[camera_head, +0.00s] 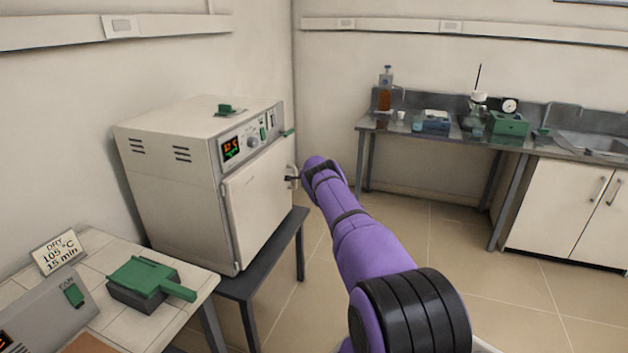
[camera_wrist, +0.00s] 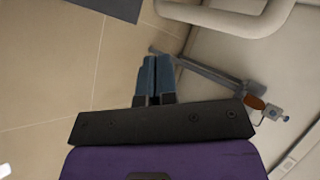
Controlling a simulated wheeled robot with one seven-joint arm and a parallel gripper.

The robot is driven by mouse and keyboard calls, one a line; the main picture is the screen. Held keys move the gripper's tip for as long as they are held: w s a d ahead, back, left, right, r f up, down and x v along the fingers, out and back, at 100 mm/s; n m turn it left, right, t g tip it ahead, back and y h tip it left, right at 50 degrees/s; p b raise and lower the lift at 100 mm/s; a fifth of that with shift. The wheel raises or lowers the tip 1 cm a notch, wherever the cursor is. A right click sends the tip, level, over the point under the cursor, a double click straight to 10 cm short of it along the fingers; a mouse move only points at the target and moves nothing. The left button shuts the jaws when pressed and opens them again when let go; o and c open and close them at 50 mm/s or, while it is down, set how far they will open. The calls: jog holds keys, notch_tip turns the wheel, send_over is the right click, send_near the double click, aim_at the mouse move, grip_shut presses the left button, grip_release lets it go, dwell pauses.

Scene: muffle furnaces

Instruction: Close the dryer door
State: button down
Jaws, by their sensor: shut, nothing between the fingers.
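The dryer (camera_head: 165,150) is a cream box with a control panel on its upper front, standing on a dark table at the left. Its door (camera_head: 258,200) appears flush with the front, or nearly so; I cannot tell whether it is latched. The door handle (camera_head: 291,178) is at the door's right edge. My gripper (camera_head: 291,179) is at the end of the purple arm, beside the handle. In the wrist view the blue fingers (camera_wrist: 154,66) are together with nothing between them. The pale handle (camera_wrist: 240,18) shows above and right of the fingers, apart from them in the picture.
A dark table (camera_head: 262,272) carries the dryer. A tiled bench (camera_head: 203,285) with a sign and a green-lidded box (camera_head: 146,278) is at front left. A lab bench (camera_head: 445,136) with glassware and a sink lies along the back wall. The floor between is clear.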

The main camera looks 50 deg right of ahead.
jog(key=d+v, duration=0.1)
jog(key=v, duration=0.7)
jog(key=shift+s+r, duration=0.25)
jog(key=shift+s, duration=0.3)
jog(key=shift+a, duration=0.1)
